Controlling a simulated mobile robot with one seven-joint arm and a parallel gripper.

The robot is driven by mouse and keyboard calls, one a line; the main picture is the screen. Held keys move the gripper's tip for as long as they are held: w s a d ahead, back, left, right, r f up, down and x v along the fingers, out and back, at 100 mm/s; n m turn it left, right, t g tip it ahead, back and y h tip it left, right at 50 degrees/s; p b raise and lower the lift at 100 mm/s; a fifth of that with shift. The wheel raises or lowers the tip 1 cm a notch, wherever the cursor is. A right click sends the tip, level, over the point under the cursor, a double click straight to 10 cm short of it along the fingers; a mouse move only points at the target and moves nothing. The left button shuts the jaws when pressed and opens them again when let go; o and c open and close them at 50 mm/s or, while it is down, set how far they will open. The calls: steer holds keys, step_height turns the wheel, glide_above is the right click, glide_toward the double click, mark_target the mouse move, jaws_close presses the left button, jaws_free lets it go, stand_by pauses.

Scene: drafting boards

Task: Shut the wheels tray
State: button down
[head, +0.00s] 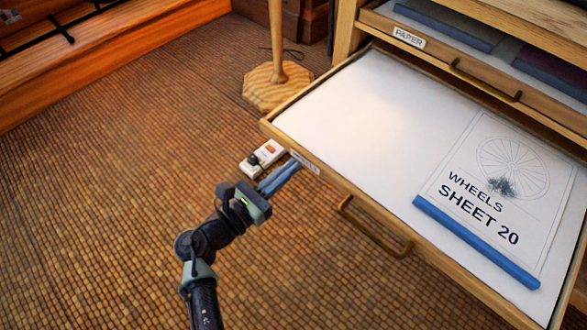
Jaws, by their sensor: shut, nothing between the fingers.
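The wheels tray (345,104) is a wide wooden drawer pulled far out of the cabinet at the right in the head view. A sheet marked "WHEELS SHEET 20" (497,195) lies in it, with a blue strip (476,241) along its front edge. A brass handle (372,230) is on the tray's front face. A small label on that face is partly hidden by my gripper. My gripper (293,166) is shut and empty, its blue fingers at the left part of the tray front, left of the handle. I cannot tell whether they touch it.
Above is the paper tray (440,52), open a little, with its own brass handle (485,84). The brown floor at left is clear.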

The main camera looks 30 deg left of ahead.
steer(key=shift+x, duration=0.9)
steer(key=shift+w, duration=0.1)
